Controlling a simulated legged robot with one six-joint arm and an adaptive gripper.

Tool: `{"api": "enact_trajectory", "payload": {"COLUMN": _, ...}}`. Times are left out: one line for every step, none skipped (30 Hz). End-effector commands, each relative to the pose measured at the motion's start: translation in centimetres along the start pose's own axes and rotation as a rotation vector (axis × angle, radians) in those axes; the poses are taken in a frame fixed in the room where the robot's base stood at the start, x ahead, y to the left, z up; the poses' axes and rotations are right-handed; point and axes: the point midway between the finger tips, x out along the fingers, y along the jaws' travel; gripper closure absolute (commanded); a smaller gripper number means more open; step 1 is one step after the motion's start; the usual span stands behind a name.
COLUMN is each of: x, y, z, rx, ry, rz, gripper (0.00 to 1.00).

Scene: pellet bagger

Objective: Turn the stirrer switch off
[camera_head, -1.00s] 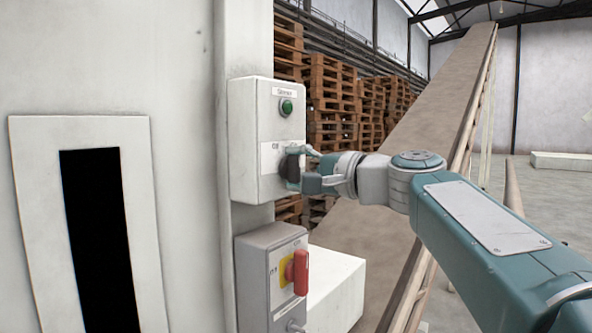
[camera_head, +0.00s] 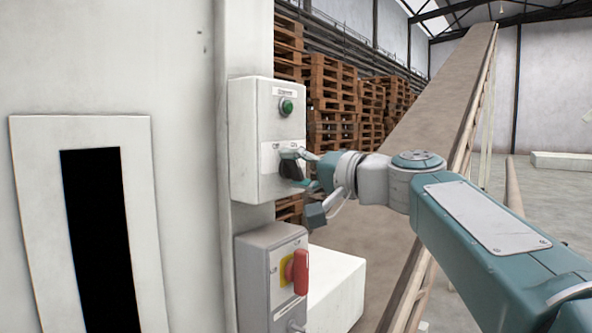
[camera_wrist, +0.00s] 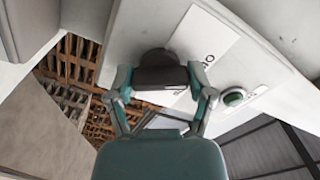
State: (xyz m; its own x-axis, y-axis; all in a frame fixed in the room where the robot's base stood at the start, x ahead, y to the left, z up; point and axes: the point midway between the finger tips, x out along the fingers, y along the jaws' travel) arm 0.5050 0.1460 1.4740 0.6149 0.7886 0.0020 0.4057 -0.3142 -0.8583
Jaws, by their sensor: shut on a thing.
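The stirrer switch is a dark rotary knob (camera_head: 289,164) on the white label of the upper pale control box (camera_head: 252,130). In the wrist view the knob (camera_wrist: 160,70) sits between the two fingers of my gripper (camera_wrist: 162,80), one at each side. My gripper (camera_head: 301,171) is shut on the knob, coming from the right in the head view. The knob looks tilted in the head view. Part of the label's lettering is hidden by the knob and fingers, and I cannot read its marks clearly.
A green round lamp or button (camera_head: 286,107) is above the knob on the same box. Below is a grey box (camera_head: 258,270) with a red handle (camera_head: 299,272) on yellow. A sloping conveyor (camera_head: 440,110) and stacked pallets (camera_head: 333,95) stand behind.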

Motion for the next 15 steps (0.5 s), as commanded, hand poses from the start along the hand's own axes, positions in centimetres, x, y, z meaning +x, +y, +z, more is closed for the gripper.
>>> {"api": "enact_trajectory", "payload": {"x": 0.17, "y": 0.64, "z": 0.27, "rx": 0.002, "ry": -0.011, "rz": 0.01, "gripper": 0.79}}
{"api": "enact_trajectory", "payload": {"x": 0.17, "y": 0.64, "z": 0.26, "rx": 0.002, "ry": -0.011, "rz": 0.01, "gripper": 0.79}}
{"api": "enact_trajectory", "payload": {"x": 0.17, "y": 0.64, "z": 0.26, "rx": 0.002, "ry": -0.011, "rz": 0.01, "gripper": 0.79}}
{"api": "enact_trajectory", "payload": {"x": 0.17, "y": 0.64, "z": 0.26, "rx": 0.002, "ry": -0.011, "rz": 0.01, "gripper": 0.79}}
{"api": "enact_trajectory", "payload": {"x": 0.17, "y": 0.64, "z": 0.26, "rx": 0.002, "ry": -0.011, "rz": 0.01, "gripper": 0.79}}
{"api": "enact_trajectory", "payload": {"x": 0.17, "y": 0.65, "z": 0.26, "rx": 0.002, "ry": -0.011, "rz": 0.01, "gripper": 0.79}}
{"api": "enact_trajectory", "payload": {"x": 0.17, "y": 0.65, "z": 0.26, "rx": 0.003, "ry": -0.011, "rz": 0.01, "gripper": 0.79}}
{"api": "enact_trajectory", "payload": {"x": 0.17, "y": 0.65, "z": 0.26, "rx": 0.003, "ry": -0.011, "rz": 0.01, "gripper": 0.79}}
{"api": "enact_trajectory", "payload": {"x": 0.17, "y": 0.65, "z": 0.26, "rx": 0.003, "ry": -0.011, "rz": 0.01, "gripper": 0.27}}
{"api": "enact_trajectory", "payload": {"x": 0.17, "y": 0.64, "z": 0.25, "rx": 0.003, "ry": -0.01, "rz": 0.01, "gripper": 0.14}}
{"api": "enact_trajectory", "payload": {"x": 0.16, "y": 0.63, "z": 0.24, "rx": 0.003, "ry": -0.01, "rz": 0.01, "gripper": 0.0}}
{"api": "enact_trajectory", "payload": {"x": 0.15, "y": 0.59, "z": 0.21, "rx": 0.003, "ry": -0.009, "rz": 0.009, "gripper": 0.0}}
{"api": "enact_trajectory", "payload": {"x": 0.14, "y": 0.55, "z": 0.19, "rx": 0.003, "ry": -0.008, "rz": 0.008, "gripper": 0.0}}
{"api": "enact_trajectory", "payload": {"x": 0.13, "y": 0.5, "z": 0.18, "rx": 0.002, "ry": -0.007, "rz": 0.008, "gripper": 0.0}}
{"api": "enact_trajectory", "payload": {"x": 0.11, "y": 0.45, "z": 0.16, "rx": 0.002, "ry": -0.007, "rz": 0.007, "gripper": 0.0}}
